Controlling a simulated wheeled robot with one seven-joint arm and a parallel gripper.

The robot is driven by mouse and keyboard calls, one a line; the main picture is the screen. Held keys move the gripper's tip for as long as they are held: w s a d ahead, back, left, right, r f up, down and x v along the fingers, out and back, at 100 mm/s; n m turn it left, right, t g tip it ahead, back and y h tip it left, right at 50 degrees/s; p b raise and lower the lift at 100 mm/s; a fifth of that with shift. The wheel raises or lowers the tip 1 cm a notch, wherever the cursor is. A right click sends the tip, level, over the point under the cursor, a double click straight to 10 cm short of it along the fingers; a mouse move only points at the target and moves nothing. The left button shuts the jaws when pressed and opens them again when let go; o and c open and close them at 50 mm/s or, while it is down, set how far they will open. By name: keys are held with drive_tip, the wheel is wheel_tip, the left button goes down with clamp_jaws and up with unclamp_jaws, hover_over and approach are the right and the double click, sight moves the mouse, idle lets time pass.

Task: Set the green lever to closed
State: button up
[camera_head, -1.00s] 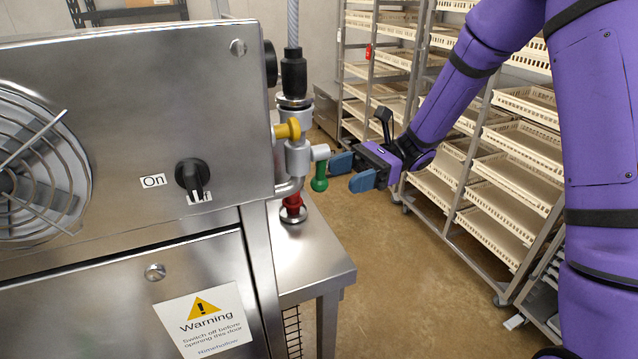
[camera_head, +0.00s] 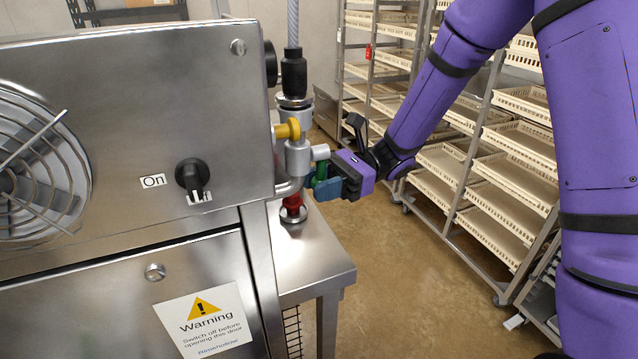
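The green lever (camera_head: 320,172) hangs on the grey valve fitting (camera_head: 298,158) at the right side of the steel machine. It is partly hidden by my gripper (camera_head: 325,186), whose blue fingers are at the lever. One finger lies in front of the lever's lower part. Whether the fingers are shut on it or only around it cannot be told. A yellow lever (camera_head: 288,129) sits just above on the same pipe, and a red part (camera_head: 293,205) is below.
The steel machine (camera_head: 130,120) with a black knob (camera_head: 192,175) fills the left. A small steel table (camera_head: 318,262) stands under the valve. Racks of cream trays (camera_head: 490,180) stand at the right, with open floor (camera_head: 400,270) between.

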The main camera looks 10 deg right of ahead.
clamp_jaws()
drive_tip(key=shift+w, duration=0.1)
drive_tip(key=w+a+r+n+t, duration=0.1)
drive_tip(key=w+r+n, duration=0.4)
drive_tip(key=n, duration=0.9)
drive_tip(key=shift+w+a+r+t+h, duration=0.3)
drive_tip(key=shift+r+t+h, duration=0.1)
drive_tip(key=shift+r+t, duration=0.55)
drive_tip(key=shift+r+n, duration=0.1)
drive_tip(key=shift+n, duration=0.2)
drive_tip(key=o, duration=0.8)
unclamp_jaws()
drive_tip(key=shift+s, duration=0.1)
